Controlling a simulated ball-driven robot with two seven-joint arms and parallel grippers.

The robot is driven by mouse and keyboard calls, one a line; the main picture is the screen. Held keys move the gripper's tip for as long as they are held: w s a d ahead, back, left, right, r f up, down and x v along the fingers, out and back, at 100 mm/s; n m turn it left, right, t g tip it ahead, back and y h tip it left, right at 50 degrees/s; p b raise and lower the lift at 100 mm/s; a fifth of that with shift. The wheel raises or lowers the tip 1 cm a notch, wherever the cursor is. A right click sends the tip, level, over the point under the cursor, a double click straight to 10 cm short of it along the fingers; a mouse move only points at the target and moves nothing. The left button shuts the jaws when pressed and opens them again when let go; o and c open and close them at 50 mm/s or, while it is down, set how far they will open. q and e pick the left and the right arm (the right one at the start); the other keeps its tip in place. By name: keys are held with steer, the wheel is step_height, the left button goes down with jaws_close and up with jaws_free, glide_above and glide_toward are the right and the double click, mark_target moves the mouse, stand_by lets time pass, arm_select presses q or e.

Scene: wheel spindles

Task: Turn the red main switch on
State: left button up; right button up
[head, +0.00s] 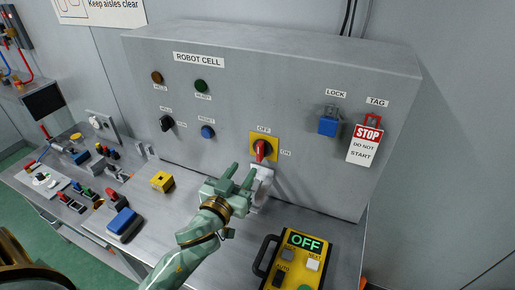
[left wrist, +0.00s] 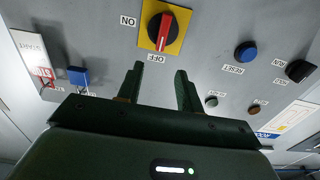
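The red main switch (head: 261,151) sits on a yellow plate (head: 272,138) on the grey cabinet front. OFF is printed above it and ON to its right. Its handle stands upright, in line with OFF. The left wrist view shows the switch (left wrist: 162,32) upside down, its red bar along the OFF direction. My green left gripper (head: 241,174) is just below and left of the switch in the head view. Its two fingers (left wrist: 159,82) are apart with nothing between them, pointing toward the switch without visible contact. My right gripper is not in view.
A blue padlock (head: 328,126) and a STOP tag (head: 364,152) hang at the cabinet's right. A blue reset button (head: 208,132) and black knob (head: 167,124) are left. A yellow pendant (head: 315,250) reading OFF and a yellow box (head: 162,181) are on the bench.

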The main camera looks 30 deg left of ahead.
mark_target(258, 148)
arm_select(q)
steer(key=w, duration=1)
steer(key=shift+w+a+f, duration=0.1)
steer(key=shift+w+a, duration=0.1)
steer(key=shift+a, duration=0.1)
jaws_close()
